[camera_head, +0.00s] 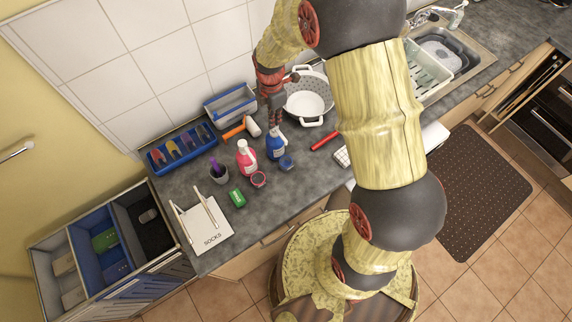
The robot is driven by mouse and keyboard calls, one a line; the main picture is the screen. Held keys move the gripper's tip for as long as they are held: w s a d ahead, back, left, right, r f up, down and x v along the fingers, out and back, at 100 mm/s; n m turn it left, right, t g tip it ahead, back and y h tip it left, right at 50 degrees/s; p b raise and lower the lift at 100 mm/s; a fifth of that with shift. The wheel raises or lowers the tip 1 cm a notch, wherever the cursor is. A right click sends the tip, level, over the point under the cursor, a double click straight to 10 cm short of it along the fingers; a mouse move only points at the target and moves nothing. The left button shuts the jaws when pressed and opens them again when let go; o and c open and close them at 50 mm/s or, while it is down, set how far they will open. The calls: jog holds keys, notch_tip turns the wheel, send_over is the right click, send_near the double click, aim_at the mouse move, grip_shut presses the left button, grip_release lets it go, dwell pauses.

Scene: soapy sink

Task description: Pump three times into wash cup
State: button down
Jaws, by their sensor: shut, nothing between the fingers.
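My gripper (276,120) is shut and points down at the top of a blue bottle (275,146) on the grey counter. Its fingertips overlap the bottle's top in this view; I cannot tell whether they touch it. The bottle stands upright. A small blue cup (287,162) sits just in front of it. A pink-red bottle (246,160) with a light top stands to the left, with a small red cup (258,179) in front of it. Which cup is the wash cup is not clear, and the cups' contents are too small to make out.
A blue divided tray (157,164) and a white colander (306,103) stand behind. A red stick (324,140) lies right.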

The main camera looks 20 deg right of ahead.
jog(key=shift+f+b, duration=0.65)
jog(key=shift+f, duration=0.45)
jog(key=shift+r, duration=0.2)
jog(key=shift+r+p, duration=1.05)
jog(key=shift+r, duration=0.6)
jog(key=shift+r, duration=0.15)
notch_tip(320, 180, up, 6)
jog(key=p, duration=0.3)
